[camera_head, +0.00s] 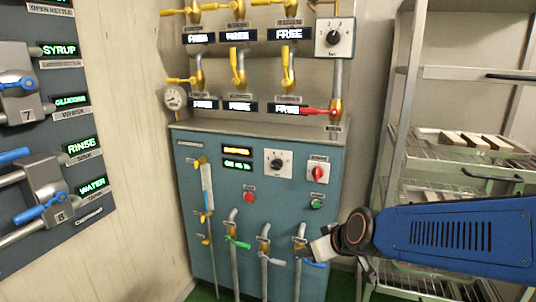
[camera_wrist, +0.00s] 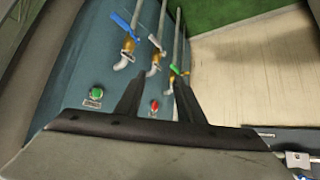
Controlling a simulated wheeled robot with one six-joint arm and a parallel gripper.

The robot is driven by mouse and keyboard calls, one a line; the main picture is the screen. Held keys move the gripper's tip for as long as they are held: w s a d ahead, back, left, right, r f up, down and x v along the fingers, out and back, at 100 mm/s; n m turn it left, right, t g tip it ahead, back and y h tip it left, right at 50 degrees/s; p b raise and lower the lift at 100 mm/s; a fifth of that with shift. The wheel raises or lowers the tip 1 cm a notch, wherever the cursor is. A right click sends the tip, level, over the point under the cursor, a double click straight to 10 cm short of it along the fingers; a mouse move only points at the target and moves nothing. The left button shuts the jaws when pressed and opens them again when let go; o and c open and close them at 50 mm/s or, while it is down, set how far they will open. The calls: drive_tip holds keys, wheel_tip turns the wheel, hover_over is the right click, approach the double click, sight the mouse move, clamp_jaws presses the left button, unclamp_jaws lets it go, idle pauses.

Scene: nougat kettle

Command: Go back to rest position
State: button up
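My gripper (camera_head: 324,247) is at the lower right of the teal kettle cabinet (camera_head: 225,268) in the head view, in front of the pipe with the blue-handled valve (camera_head: 314,264). It partly covers that spot, so I cannot tell whether it touches the valve. In the wrist view my gripper (camera_wrist: 158,80) has its two dark fingers apart, with nothing between them. The blue valve handle (camera_wrist: 122,22), a white handle (camera_wrist: 157,43) and a green handle (camera_wrist: 179,70) show ahead of the fingers.
The cabinet front has a red button (camera_head: 249,197), a green button (camera_head: 317,204) and a red knob (camera_head: 318,173). A metal rack with trays (camera_head: 465,73) stands at the right, behind my arm. A dark valve panel (camera_head: 70,225) is on the left wall.

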drive_tip(key=s+d+r+m+g+h, duration=0.1)
drive_tip(key=s+d+m+g+h, duration=0.2)
drive_tip(key=s+d, duration=1.4)
drive_tip(key=s+m+h, duration=0.1)
drive_tip(key=s+m, duration=0.1)
drive_tip(key=s, duration=0.2)
drive_tip(key=shift+r+m, duration=0.2)
drive_tip(key=shift+m, duration=0.1)
